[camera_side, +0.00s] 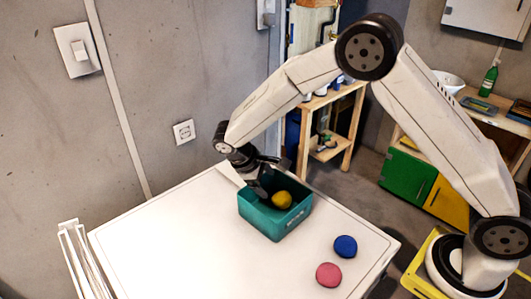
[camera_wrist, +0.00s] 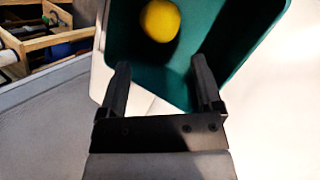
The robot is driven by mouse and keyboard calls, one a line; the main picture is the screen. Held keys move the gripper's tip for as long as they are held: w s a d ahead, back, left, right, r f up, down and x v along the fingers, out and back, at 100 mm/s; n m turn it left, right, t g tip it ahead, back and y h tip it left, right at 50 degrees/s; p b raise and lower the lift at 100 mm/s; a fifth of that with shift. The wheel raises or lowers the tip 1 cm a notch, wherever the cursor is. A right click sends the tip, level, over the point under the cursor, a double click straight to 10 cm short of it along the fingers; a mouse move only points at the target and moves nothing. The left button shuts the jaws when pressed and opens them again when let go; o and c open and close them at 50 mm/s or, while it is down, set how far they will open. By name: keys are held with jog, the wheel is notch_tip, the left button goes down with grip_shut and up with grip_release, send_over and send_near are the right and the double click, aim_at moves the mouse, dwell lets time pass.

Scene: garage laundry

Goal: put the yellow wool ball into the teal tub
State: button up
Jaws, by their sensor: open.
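The yellow wool ball (camera_side: 282,200) is inside the teal tub (camera_side: 279,226), which stands on the white table. In the wrist view the yellow wool ball (camera_wrist: 160,20) rests within the teal tub (camera_wrist: 245,42), ahead of my fingers and apart from them. My gripper (camera_side: 262,180) is at the tub's back left rim in the side view. In the wrist view my gripper (camera_wrist: 161,80) is open, with nothing between its two black fingers. The fingertips overlap the near part of the tub in that view; I cannot tell whether they touch it.
A blue ball (camera_side: 345,246) and a pink ball (camera_side: 328,274) lie on the white table (camera_side: 180,245) to the right and in front of the tub. A white rack (camera_side: 75,258) stands at the table's left edge. The table's left part is clear.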

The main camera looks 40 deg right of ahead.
jog(key=shift+v, duration=1.5)
jog(key=s+d+r+m+t+y, duration=0.1)
jog(key=s+d+m+t+y, duration=0.1)
jog(key=s, duration=0.6)
jog(key=s+d+r+m+t+y, duration=0.2)
jog(key=s+d, duration=0.3)
jog(key=s, duration=0.4)
jog(key=shift+s+m+y, duration=0.35)
jog(key=shift+m+y, duration=0.35)
jog(key=shift+m, duration=0.1)
